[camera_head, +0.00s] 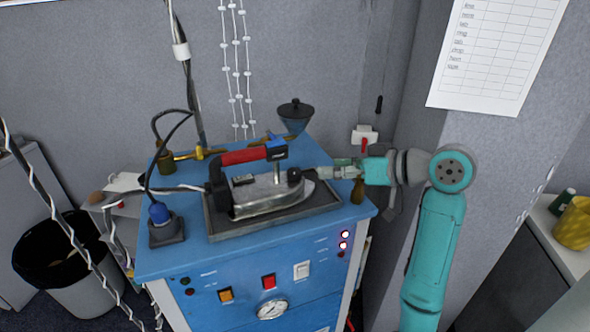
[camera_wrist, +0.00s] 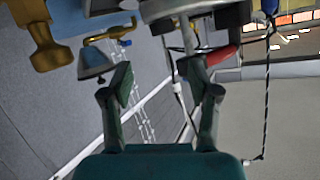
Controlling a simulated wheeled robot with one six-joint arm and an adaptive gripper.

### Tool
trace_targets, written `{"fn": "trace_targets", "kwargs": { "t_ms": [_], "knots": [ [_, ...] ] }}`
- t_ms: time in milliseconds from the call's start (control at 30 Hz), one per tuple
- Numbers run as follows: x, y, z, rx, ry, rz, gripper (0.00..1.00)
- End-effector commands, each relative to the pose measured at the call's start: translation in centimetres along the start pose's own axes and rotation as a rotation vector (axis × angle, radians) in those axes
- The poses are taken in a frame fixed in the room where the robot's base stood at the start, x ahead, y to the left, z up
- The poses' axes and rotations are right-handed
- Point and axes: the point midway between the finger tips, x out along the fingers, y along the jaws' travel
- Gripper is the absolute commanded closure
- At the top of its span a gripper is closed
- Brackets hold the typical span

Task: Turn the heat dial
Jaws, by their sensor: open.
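A silver steam iron (camera_head: 268,196) with a red handle (camera_head: 245,156) rests on a dark tray (camera_head: 222,231) on top of the blue machine. A small black knob (camera_head: 294,175) sits on the iron's right end; I cannot tell for sure that it is the heat dial. My gripper (camera_head: 312,173) reaches in from the right, with its fingertips close beside this knob. Whether they touch it is unclear. In the wrist view, my gripper (camera_wrist: 163,78) has its two fingers apart with nothing between them. The iron's metal body (camera_wrist: 170,8) and red handle (camera_wrist: 222,55) show beyond the fingertips.
A funnel-like vessel (camera_head: 295,117) and brass fittings (camera_head: 205,153) stand at the back. Cables hang at the left, above a black-lined bin (camera_head: 75,290).

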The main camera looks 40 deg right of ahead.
Motion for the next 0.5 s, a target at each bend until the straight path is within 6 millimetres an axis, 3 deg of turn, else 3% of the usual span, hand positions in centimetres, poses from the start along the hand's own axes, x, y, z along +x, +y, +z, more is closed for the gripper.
{"fn": "trace_targets", "kwargs": {
  "t_ms": [100,267,500],
  "knots": [
    [-0.9,-0.1,0.2,-0.154,-0.025,-0.019,0.40],
    [-1.3,-0.2,0.3,-0.250,-0.038,-0.034,0.40],
    [1.1,-0.3,0.5,-0.258,-0.041,-0.039,0.40]
  ]
}}
